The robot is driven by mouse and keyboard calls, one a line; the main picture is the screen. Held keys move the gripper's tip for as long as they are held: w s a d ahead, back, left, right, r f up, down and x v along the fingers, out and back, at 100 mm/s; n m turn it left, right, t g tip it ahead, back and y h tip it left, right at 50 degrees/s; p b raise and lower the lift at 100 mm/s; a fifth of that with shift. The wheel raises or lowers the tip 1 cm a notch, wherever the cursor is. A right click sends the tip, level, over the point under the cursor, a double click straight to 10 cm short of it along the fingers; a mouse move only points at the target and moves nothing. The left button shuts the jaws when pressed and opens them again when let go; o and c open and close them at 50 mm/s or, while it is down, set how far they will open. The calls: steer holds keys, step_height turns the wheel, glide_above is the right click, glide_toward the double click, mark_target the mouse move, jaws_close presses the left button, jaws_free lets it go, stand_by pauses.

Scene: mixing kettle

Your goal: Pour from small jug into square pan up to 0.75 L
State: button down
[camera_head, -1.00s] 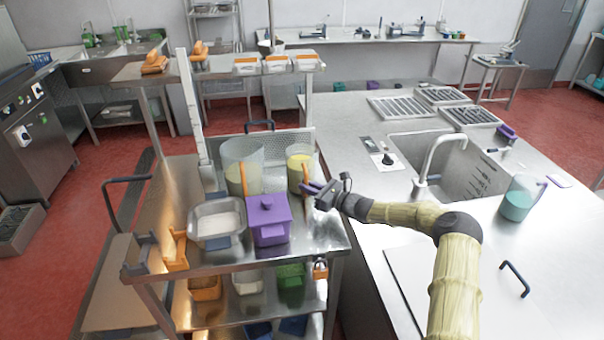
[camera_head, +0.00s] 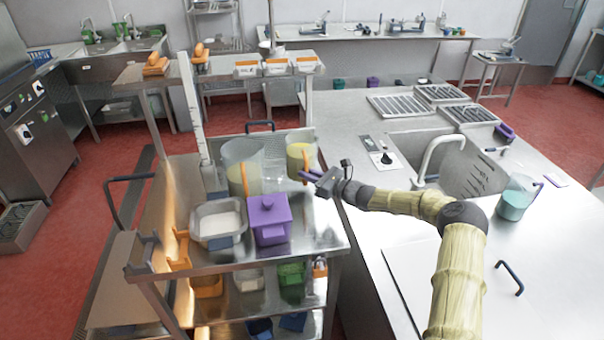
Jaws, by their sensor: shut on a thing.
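The small jug (camera_head: 294,162) is clear, holds yellow liquid and has an orange handle. It is upright at the back right of the cart's top. My gripper (camera_head: 310,176) is shut on its handle side, with the wrist reaching in from the right. The exact finger contact is too small to make out. The square pan (camera_head: 206,240) is grey metal with pale contents and sits at the front left of the cart top, left of and nearer than the jug. I cannot read any level marks on it.
A larger clear jug (camera_head: 233,155) stands just left of the small jug. A purple lidded box (camera_head: 268,222) stands right beside the pan. A rail shelf with orange-labelled tubs (camera_head: 277,66) is behind. A teal-filled jug (camera_head: 514,202) stands on the right counter (camera_head: 385,262).

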steer(key=shift+r, duration=0.2)
step_height(320, 180, up, 7)
steer(key=p, duration=0.2)
steer(key=s+d+f+m+t+h+p, duration=0.2)
steer(key=s+d+m+t+h+p, duration=0.2)
steer(key=s+d+h+p, duration=0.3)
steer(key=s+d+f+m+t+h+p, duration=0.2)
steer(key=s+d+m+t+h+p, duration=0.2)
steer(key=s, duration=1.1)
steer(key=d+m+h+p, duration=0.3)
steer(key=h, duration=0.1)
steer(key=shift+s+d+f+p, duration=0.35)
steer(key=shift+d+f+p, duration=0.05)
step_height(320, 180, down, 5)
steer(key=b, duration=0.5)
